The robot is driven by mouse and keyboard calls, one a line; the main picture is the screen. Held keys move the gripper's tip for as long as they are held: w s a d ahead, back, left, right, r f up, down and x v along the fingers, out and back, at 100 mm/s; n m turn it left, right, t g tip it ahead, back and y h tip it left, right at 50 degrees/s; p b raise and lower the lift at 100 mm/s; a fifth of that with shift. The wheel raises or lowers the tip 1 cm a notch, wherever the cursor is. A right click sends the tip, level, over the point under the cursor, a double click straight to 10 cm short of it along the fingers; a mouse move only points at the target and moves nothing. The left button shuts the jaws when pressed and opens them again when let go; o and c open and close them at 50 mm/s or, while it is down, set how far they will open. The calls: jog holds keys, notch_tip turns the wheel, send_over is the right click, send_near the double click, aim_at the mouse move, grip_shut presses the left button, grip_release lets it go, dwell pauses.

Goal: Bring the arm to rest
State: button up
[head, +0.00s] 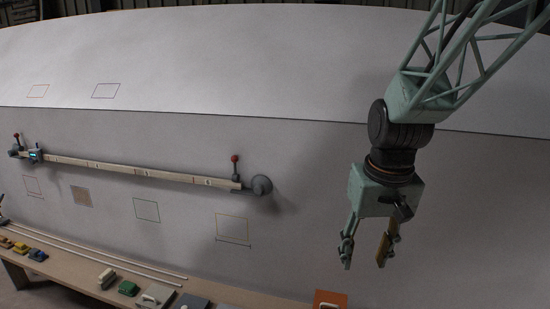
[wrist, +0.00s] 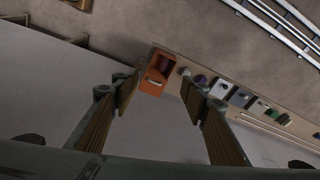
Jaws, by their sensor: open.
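My gripper (head: 364,256) hangs at the right of the head view, in front of the grey hull wall (head: 320,190). Its two fingers point down and stand apart with nothing between them. In the wrist view my gripper (wrist: 160,92) is also open and empty, with ribbed brown finger pads on both sides. The arm comes down from the top right corner and looks clear of the wall, though the exact gap cannot be told.
A long bar (head: 140,171) with red-knobbed levers is on the wall at left. A bench (head: 65,262) below carries several small blocks and tools. An orange box (head: 330,299) stands at its right end and shows in the wrist view (wrist: 152,87). Outlined squares mark the wall.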

jog(key=s+r+t+b, duration=0.1)
jog(key=s+r, duration=0.4)
jog(key=s, duration=0.9)
jog(key=s+r+t+b, duration=0.1)
jog(key=s+r, duration=0.4)
jog(key=s, duration=0.8)
jog(key=shift+s+r, duration=0.15)
jog(key=shift+s, duration=0.25)
jog(key=shift+c, duration=0.3)
dwell(0.9)
